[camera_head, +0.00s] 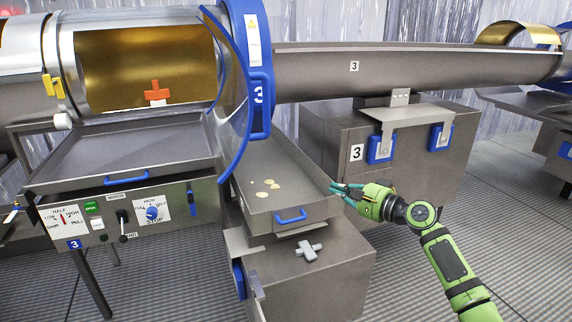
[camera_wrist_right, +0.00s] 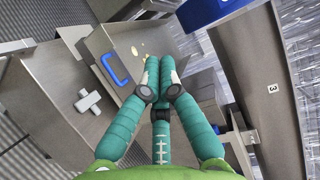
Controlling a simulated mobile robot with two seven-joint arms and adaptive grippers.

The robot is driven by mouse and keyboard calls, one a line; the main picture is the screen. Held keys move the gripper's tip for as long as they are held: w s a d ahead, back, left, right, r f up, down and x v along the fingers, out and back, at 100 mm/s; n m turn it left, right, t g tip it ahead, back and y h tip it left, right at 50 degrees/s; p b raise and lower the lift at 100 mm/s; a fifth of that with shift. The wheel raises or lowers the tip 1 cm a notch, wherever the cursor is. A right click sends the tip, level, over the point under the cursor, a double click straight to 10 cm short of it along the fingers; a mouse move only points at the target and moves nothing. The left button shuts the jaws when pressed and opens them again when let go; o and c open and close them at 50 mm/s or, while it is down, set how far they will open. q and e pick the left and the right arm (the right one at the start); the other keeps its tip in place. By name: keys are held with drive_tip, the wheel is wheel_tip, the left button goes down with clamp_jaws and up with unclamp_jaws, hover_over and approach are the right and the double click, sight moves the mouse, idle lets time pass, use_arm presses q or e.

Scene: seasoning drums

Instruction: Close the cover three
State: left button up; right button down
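Cover three is the blue-rimmed round cover (camera_head: 236,20) in the head view, standing swung open at the right of drum three's gold-lined mouth (camera_head: 150,65). It is seen nearly edge-on, with a blue bar handle (camera_head: 260,103) and a white 3 on its rim. My right gripper (camera_head: 340,191) is right of and below the cover, apart from it, near the right rim of the small tray. In the right wrist view my gripper's teal fingers (camera_wrist_right: 158,75) come close together at the tips, with nothing visible between them; its opening is unclear. My left gripper is not seen.
A tray with a blue handle (camera_head: 291,216) holds several pale pieces below the cover. A wider tray (camera_head: 125,150) lies under the drum, above a control panel (camera_head: 120,218). A long chute (camera_head: 420,72) and grey cabinet (camera_head: 390,165) stand behind my right gripper.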

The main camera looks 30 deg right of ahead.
drive_tip(key=s+a+r+n+t+y, duration=0.15)
drive_tip(key=a+r+y, duration=0.25)
drive_tip(key=r, duration=0.8)
drive_tip(key=s+a+p+x, duration=0.1)
drive_tip(key=p+x, duration=0.5)
drive_tip(key=x, duration=0.6)
drive_tip(key=shift+a+r+p, duration=0.25)
drive_tip(key=shift+a+p, duration=0.1)
drive_tip(key=shift+a, duration=0.4)
